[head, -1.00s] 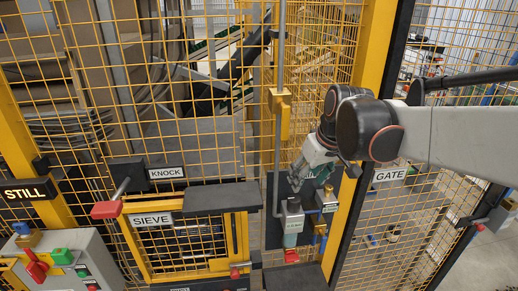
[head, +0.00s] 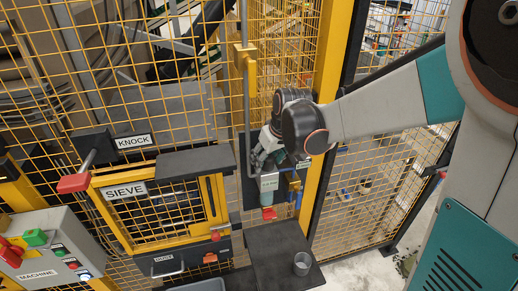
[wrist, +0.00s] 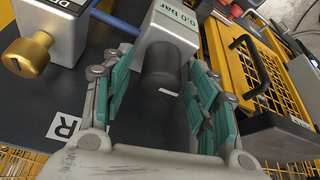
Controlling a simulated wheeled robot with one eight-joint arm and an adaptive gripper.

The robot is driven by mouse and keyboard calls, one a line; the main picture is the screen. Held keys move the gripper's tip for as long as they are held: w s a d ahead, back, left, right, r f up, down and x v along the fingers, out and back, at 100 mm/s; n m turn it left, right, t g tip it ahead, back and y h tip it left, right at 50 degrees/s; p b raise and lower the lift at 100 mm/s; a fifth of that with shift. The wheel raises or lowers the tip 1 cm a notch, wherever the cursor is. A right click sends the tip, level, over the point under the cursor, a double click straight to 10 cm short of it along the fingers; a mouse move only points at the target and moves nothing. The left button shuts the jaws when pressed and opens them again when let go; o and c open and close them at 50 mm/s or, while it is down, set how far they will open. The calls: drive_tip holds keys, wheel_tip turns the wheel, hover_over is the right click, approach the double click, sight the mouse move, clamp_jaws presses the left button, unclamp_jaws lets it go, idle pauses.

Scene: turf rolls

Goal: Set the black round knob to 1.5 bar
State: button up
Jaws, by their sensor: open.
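The black round knob (wrist: 162,66) shows in the wrist view, below a grey unit (wrist: 172,30) whose tilted label seems to read 0.0 bar. A short white mark shows near the knob's rim. My gripper (wrist: 160,75) is open, with one teal-padded finger on each side of the knob; I see gaps between pads and knob. In the head view my gripper (head: 262,158) is at the dark panel (head: 249,200), just above a grey unit with a pale label (head: 268,183). The knob cannot be made out there.
A brass knob (wrist: 27,55) on another grey unit is left in the wrist view. The SIEVE hatch (head: 160,210), the red-ended KNOCK lever (head: 76,182) and yellow mesh fencing are to the left. A clear cup (head: 302,263) stands on a dark shelf (head: 280,240) below.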

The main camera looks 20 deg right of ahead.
drive_tip(key=shift+w+f, duration=0.1)
drive_tip(key=shift+f, duration=0.05)
drive_tip(key=c, duration=1.1)
drive_tip(key=shift+o, duration=0.2)
drive_tip(key=m+h+b, duration=0.1)
drive_tip(key=m, duration=0.2)
drive_tip(key=shift+m+h+b, duration=0.3)
drive_tip(key=shift+m+h, duration=0.4)
drive_tip(key=shift+m, duration=0.8)
